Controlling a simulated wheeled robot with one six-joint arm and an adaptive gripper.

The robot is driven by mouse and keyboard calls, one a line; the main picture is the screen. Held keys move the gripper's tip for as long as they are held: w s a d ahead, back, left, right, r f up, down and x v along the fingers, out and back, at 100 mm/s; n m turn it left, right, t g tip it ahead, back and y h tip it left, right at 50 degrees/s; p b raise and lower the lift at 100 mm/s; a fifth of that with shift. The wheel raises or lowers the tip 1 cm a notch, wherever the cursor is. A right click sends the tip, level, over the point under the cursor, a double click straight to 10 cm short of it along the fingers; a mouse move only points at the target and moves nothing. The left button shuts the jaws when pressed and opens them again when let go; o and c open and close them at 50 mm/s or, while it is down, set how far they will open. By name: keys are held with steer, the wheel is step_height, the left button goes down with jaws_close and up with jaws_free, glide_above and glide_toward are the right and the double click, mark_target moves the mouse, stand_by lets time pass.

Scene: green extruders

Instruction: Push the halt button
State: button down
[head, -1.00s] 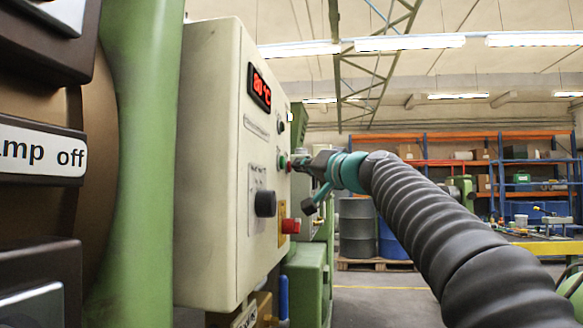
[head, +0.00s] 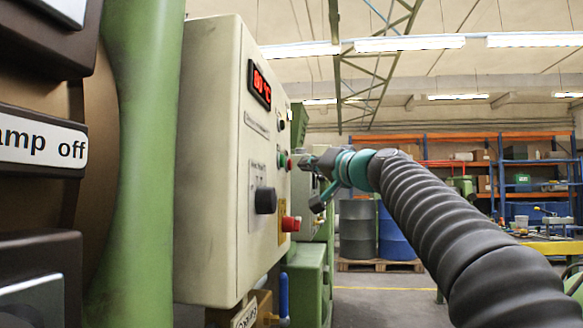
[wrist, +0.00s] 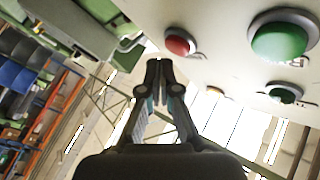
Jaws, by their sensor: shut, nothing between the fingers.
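A cream control box (head: 215,150) stands at the left of the head view. Its front has a small green button (head: 282,159) beside a small red button (head: 289,164), and a larger red mushroom button (head: 290,224) on a yellow plate below. I cannot tell from labels which one is the halt button. In the wrist view, a red button (wrist: 180,42) lies just beyond and right of my gripper's fingertips (wrist: 160,68), with a large green button (wrist: 283,38) further right. My gripper (head: 303,163) is shut and empty, close to the small red button, seemingly apart from it.
The box also has a red digital display (head: 261,85) and a black knob (head: 265,200). A darker green button (wrist: 285,92) shows in the wrist view. A green machine column (head: 135,150) is at left.

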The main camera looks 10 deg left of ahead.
steer(key=shift+d, duration=0.15)
steer(key=shift+s+d+b, duration=0.1)
steer(key=shift+d+b, duration=0.6)
steer(key=shift+d, duration=1.7)
